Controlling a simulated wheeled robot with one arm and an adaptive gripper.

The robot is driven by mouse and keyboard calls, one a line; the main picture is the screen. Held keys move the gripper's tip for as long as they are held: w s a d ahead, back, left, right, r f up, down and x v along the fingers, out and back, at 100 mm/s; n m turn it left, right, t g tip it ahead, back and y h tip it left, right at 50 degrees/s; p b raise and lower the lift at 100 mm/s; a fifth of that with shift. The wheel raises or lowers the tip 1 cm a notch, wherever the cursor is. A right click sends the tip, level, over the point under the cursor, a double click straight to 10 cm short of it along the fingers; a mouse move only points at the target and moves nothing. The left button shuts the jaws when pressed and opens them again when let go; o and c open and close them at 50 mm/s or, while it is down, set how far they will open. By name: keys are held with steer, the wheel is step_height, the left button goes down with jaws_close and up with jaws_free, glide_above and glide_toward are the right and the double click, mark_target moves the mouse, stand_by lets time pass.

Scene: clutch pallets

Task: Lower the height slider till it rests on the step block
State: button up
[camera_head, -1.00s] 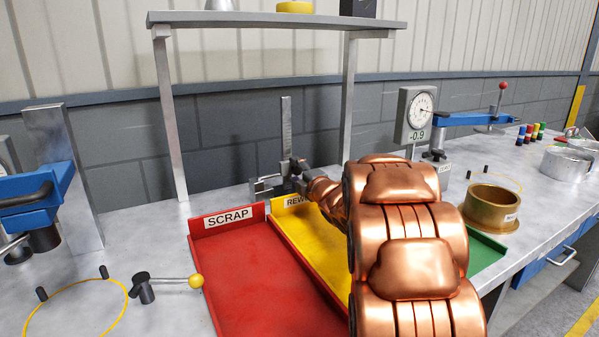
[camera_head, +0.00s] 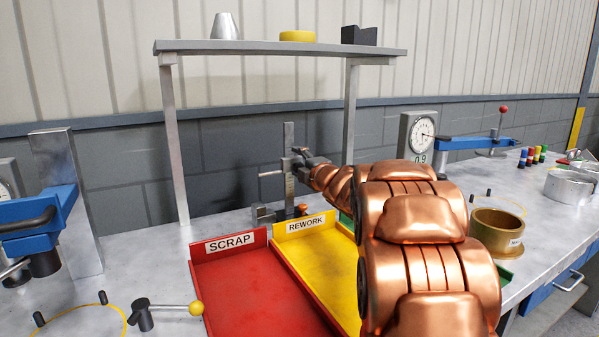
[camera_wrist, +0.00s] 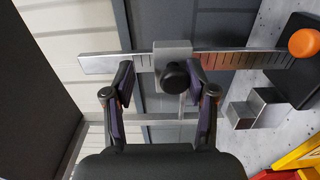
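The height gauge's upright scale (camera_head: 288,138) stands on the bench behind the trays. Its height slider (camera_head: 289,182) sits partway up, with a thin arm reaching left. In the wrist view the slider (camera_wrist: 172,49) is a grey block on the scale with a round black knob. The step block (camera_head: 262,214) stands at the gauge's foot, below the slider arm with a clear gap; it also shows in the wrist view (camera_wrist: 246,113). My gripper (camera_head: 301,162) is at the slider. In the wrist view its fingers (camera_wrist: 161,76) are spread either side of the knob; any contact is unclear.
A red SCRAP tray (camera_head: 250,290) and a yellow REWORK tray (camera_head: 305,244) lie in front. A shelf on posts (camera_head: 280,47) stands over the gauge. An orange knob (camera_wrist: 303,43) sits by the gauge's foot. A dial gauge (camera_head: 419,136) is to the right.

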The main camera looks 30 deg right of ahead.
stand_by(0.3)
steer(key=s, duration=0.9)
steer(key=shift+a, duration=0.35)
stand_by(0.5)
stand_by(0.6)
steer(key=shift+w+d+f+m+g+y+p, duration=0.15)
steer(key=shift+w+m+y+p, duration=1.7)
steer(key=shift+m, duration=3.4)
steer(key=shift+w+d+f+m+g+y+p, duration=0.15)
steer(key=shift+w+m+y+p, duration=0.7)
steer(key=shift+m+p, duration=3.2)
steer(key=shift+w+d+f+m+g+y+p, duration=0.15)
steer(key=shift+w+m+y+p, duration=1.3)
steer(key=shift+m, duration=4.95)
